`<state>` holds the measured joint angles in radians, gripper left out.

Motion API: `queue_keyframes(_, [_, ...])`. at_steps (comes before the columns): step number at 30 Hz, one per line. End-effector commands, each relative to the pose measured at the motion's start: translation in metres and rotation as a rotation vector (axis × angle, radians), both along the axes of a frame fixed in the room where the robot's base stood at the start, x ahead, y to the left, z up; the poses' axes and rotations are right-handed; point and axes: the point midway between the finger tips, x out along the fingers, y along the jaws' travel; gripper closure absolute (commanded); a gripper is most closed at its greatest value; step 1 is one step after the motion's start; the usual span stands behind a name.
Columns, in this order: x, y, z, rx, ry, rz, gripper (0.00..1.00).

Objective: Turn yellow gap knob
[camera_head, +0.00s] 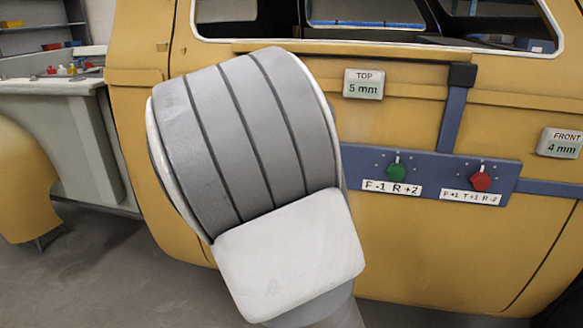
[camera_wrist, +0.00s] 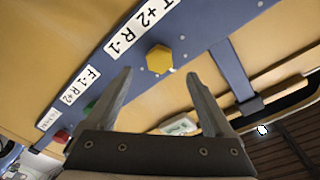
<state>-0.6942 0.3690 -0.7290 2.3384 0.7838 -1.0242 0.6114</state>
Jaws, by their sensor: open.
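The yellow knob (camera_wrist: 160,58) is a hexagonal knob on a blue panel (camera_wrist: 205,35), beside a label (camera_wrist: 140,28) reading T+2 R-1. In the wrist view my gripper (camera_wrist: 159,73) is open, its two fingers pointing toward the panel on either side of the knob's line. The knob appears just beyond and between the fingertips; I cannot tell the remaining distance. Nothing is between the fingers. In the head view my arm hides the yellow knob and my gripper. The panel's right part (camera_head: 440,172) shows there.
A green knob (camera_head: 397,173) and a red knob (camera_head: 481,181) sit on the same panel. Displays read TOP 5 mm (camera_head: 364,84) and FRONT 4 mm (camera_head: 560,143). Another display (camera_wrist: 180,125) is unreadable. The yellow car shell (camera_head: 400,125) stands behind; a workbench (camera_head: 60,110) is at left.

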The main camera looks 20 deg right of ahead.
Motion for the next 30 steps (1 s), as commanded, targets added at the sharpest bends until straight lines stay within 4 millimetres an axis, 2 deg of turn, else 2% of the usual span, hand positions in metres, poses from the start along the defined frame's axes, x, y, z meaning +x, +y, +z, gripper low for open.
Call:
queue_keyframes(3, [0.019, -0.016, -0.002, -0.003, -0.002, -0.003, 0.14])
queue_keyframes(9, [0.039, -0.031, -0.001, -0.002, -0.001, -0.002, 0.14])
queue_keyframes(21, [0.045, -0.036, 0.0, 0.0, 0.0, 0.0, 0.14])
queue_keyframes(23, [0.045, -0.036, 0.0, 0.0, 0.0, 0.0, 0.22])
queue_keyframes(30, [0.045, -0.036, 0.0, 0.0, 0.0, 0.0, 0.66])
